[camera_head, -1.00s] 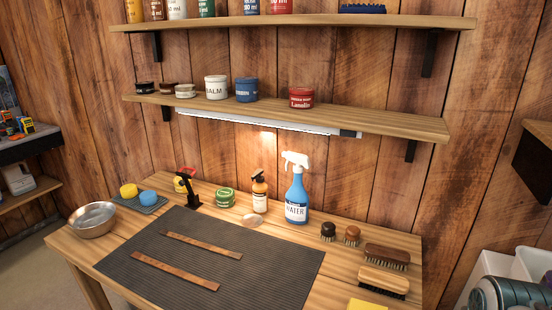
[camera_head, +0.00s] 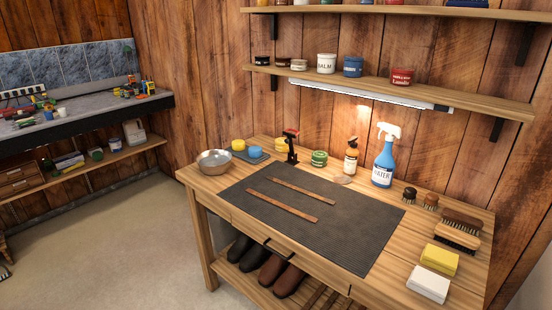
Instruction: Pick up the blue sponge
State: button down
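The blue sponge (camera_head: 255,151) is a small round blue piece in the head view. A metal bowl (camera_head: 213,162) stands to the left and slightly in front. My gripper is not in view.
A green tin (camera_head: 319,158), a brown bottle (camera_head: 351,157) and a blue spray bottle (camera_head: 384,160) stand further right. A ribbed mat (camera_head: 300,215) with two leather straps covers the middle. Floor (camera_head: 120,250) is clear on the left.

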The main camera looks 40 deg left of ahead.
aim_at(255, 152)
jog(key=k, duration=0.2)
jog(key=z, duration=0.75)
jog(key=i, duration=0.85)
jog(key=u, duration=3.05)
jog(key=k, duration=0.6)
jog(key=u, duration=0.9)
jog(key=i, duration=2.45)
jog(key=z, duration=0.1)
